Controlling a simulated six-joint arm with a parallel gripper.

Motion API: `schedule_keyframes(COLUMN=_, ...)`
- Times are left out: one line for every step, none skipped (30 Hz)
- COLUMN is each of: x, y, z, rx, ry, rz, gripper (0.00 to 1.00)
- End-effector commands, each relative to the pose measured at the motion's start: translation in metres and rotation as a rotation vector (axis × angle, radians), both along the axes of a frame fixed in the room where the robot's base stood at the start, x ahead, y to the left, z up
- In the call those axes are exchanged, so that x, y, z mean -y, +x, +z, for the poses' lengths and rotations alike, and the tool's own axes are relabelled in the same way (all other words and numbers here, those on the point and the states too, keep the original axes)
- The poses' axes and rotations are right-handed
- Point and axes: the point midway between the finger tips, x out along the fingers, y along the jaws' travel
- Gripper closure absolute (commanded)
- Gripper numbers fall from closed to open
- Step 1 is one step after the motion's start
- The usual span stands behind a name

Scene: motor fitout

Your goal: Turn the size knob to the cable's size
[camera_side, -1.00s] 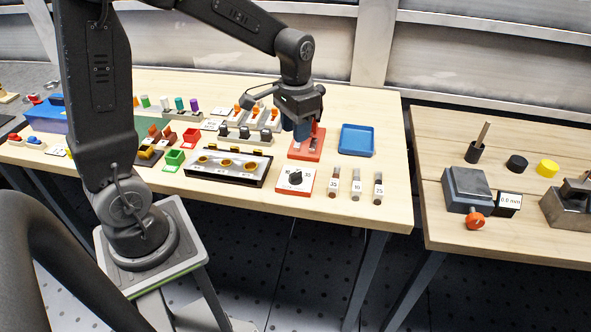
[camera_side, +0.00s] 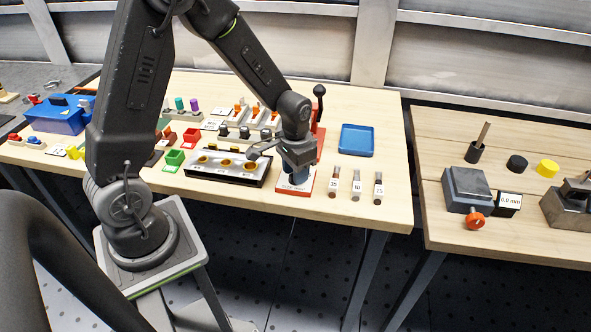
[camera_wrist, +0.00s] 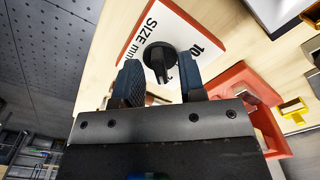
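The size knob (camera_wrist: 160,58) is black and round with a raised pointer bar, on a white, red-edged plate (camera_wrist: 135,42) marked "SIZE mm" with a "10" visible. My gripper (camera_wrist: 160,75) is open, with one blue finger on each side of the knob. I cannot tell whether the fingers touch it.
A red press (camera_side: 319,140) with a black-knobbed lever (camera_side: 319,91) stands behind the plate. A blue tray (camera_side: 357,140) lies at the back right. A black tray with gold-coloured pieces (camera_side: 228,166) is close on the left. The front right of the table is clear.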

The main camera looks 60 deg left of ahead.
Motion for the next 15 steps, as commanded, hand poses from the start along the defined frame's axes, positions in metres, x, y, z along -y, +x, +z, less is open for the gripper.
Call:
schedule_keyframes(x=0.0000, y=-0.0001, z=0.0001, rx=0.000, ry=0.000, rz=0.000, gripper=0.63)
schedule_keyframes(x=0.0000, y=-0.0001, z=0.0001, rx=0.000, ry=0.000, rz=0.000, gripper=0.63)
schedule_keyframes(x=0.0000, y=-0.0001, z=0.0002, rx=0.000, ry=0.000, rz=0.000, gripper=0.66)
schedule_keyframes(x=0.0000, y=-0.0001, z=0.0002, rx=0.000, ry=0.000, rz=0.000, gripper=0.69)
schedule_keyframes(x=0.0000, y=-0.0001, z=0.0003, rx=0.000, ry=0.000, rz=0.000, gripper=0.71)
schedule_keyframes(x=0.0000, y=-0.0001, z=0.0003, rx=0.000, ry=0.000, rz=0.000, gripper=0.75)
schedule_keyframes(x=0.0000, y=0.0000, z=0.0003, rx=0.000, ry=0.000, rz=0.000, gripper=0.78)
schedule_keyframes(x=0.0000, y=0.0000, z=0.0003, rx=0.000, ry=0.000, rz=0.000, gripper=0.81)
schedule_keyframes(x=0.0000, y=0.0000, z=0.0004, rx=0.000, ry=0.000, rz=0.000, gripper=0.85)
schedule_keyframes(x=0.0000, y=0.0000, z=0.0004, rx=0.000, ry=0.000, rz=0.000, gripper=0.88)
schedule_keyframes(x=0.0000, y=0.0000, z=0.0004, rx=0.000, ry=0.000, rz=0.000, gripper=0.91)
schedule_keyframes(x=0.0000, y=0.0000, z=0.0004, rx=0.000, ry=0.000, rz=0.000, gripper=0.94)
schedule_keyframes(x=0.0000, y=0.0000, z=0.0004, rx=0.000, ry=0.000, rz=0.000, gripper=0.97)
schedule_keyframes(x=0.0000, y=0.0000, z=0.0005, rx=0.000, ry=0.000, rz=0.000, gripper=1.00)
schedule_keyframes(x=0.0000, y=0.0000, z=0.0005, rx=0.000, ry=0.000, rz=0.000, gripper=1.00)
